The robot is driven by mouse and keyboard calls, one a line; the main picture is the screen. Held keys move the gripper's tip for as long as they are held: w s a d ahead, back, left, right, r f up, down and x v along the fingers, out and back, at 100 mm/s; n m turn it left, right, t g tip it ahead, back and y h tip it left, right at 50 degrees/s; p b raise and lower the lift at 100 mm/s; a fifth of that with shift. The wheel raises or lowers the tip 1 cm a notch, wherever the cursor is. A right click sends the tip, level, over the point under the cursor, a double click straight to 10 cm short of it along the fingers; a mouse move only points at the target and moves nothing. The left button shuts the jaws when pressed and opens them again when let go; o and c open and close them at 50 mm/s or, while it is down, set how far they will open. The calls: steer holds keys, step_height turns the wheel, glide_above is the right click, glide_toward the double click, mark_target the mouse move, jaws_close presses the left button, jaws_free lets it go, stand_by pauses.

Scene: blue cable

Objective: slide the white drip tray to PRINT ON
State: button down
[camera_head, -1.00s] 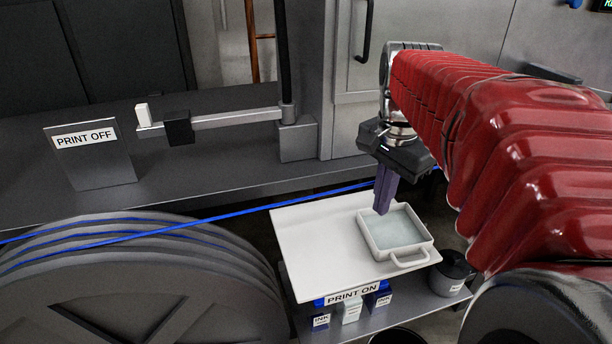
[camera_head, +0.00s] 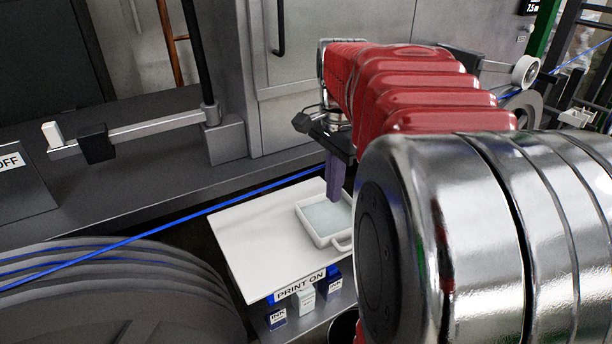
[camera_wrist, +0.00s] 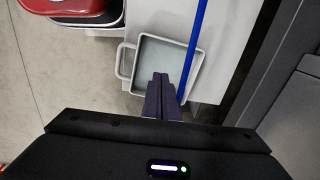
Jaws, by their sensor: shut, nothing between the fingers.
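The white drip tray (camera_head: 317,240) is a shallow square pan with a pale grey-blue bottom and a loop handle on one side. It lies on the right part of a white board (camera_head: 255,243), above the PRINT ON label (camera_head: 300,286). In the wrist view the drip tray (camera_wrist: 138,50) shows beyond my fingers, handle at left. My gripper (camera_head: 334,198) points down with its purple fingers together and empty, over the tray's right side in the head view. In the wrist view the gripper (camera_wrist: 161,80) overlaps the tray's near edge. I cannot tell if it touches.
Ink boxes (camera_head: 307,300) stand below the board. The PRINT OFF sign (camera_head: 20,180) is cut off at left. A bar with a black block (camera_head: 97,144) is behind.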

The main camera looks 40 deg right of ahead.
mark_target(316, 221)
steer(key=f, duration=0.7)
steer(key=shift+a+f, duration=0.2)
steer(key=shift+f, duration=0.1)
steer(key=a, duration=0.3)
steer(key=shift+w+r, duration=0.1)
steer(key=shift+w, duration=0.05)
steer(key=shift+a, duration=0.3)
steer(key=shift+a, duration=0.1)
